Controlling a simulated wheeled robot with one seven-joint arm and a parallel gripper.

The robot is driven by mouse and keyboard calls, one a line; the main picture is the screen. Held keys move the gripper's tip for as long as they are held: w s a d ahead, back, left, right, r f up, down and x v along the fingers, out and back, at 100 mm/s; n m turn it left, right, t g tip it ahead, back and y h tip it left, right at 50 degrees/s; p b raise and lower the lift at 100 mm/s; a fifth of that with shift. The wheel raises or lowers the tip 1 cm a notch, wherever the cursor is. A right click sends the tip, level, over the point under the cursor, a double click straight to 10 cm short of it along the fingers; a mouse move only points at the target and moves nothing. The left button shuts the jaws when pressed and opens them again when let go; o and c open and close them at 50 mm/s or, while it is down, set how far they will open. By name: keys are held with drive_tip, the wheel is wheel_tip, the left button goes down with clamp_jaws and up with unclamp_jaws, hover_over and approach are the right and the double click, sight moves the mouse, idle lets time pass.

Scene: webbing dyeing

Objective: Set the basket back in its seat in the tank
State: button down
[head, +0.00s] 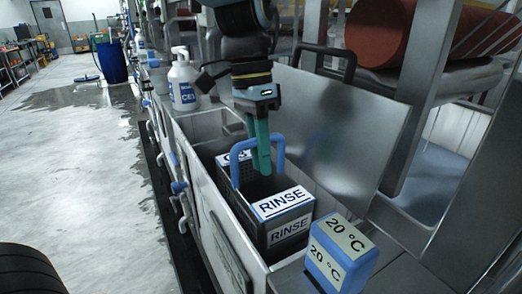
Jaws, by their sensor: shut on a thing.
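The dark basket (256,226) shows in the head view, with white RINSE labels (285,202) on its near end and a blue arched handle (236,160). My gripper (262,167) points down and is shut on the top of the handle; its teal fingers hide part of it. The basket is within the opening of the long grey metal tank (212,196), below the rim at least in part. Its underside and the seat are hidden, so I cannot tell whether it hangs or rests.
A blue block marked 20 °C (340,255) stands at the tank's near end. A raised metal lid (335,125) stands along the right side. A white pump bottle (183,82) stands beyond the tank. A red roller (405,35) is at upper right. The floor at left is open.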

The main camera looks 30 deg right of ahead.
drive_tip(key=shift+w+f+b+x, duration=0.1)
drive_tip(key=shift+w+b+x, duration=0.3)
drive_tip(key=shift+b+x, duration=1.1)
drive_tip(key=shift+w+f+b+x, duration=0.1)
drive_tip(key=shift+w+b+x, duration=0.5)
drive_tip(key=shift+x, duration=1.55)
drive_tip(key=shift+w+f+b+x, duration=0.1)
drive_tip(key=shift+w+b+x, duration=0.05)
drive_tip(key=shift+b+x, duration=1.45)
drive_tip(key=shift+f, duration=0.1)
drive_tip(key=c, duration=0.8)
unclamp_jaws()
drive_tip(key=shift+o, duration=0.2)
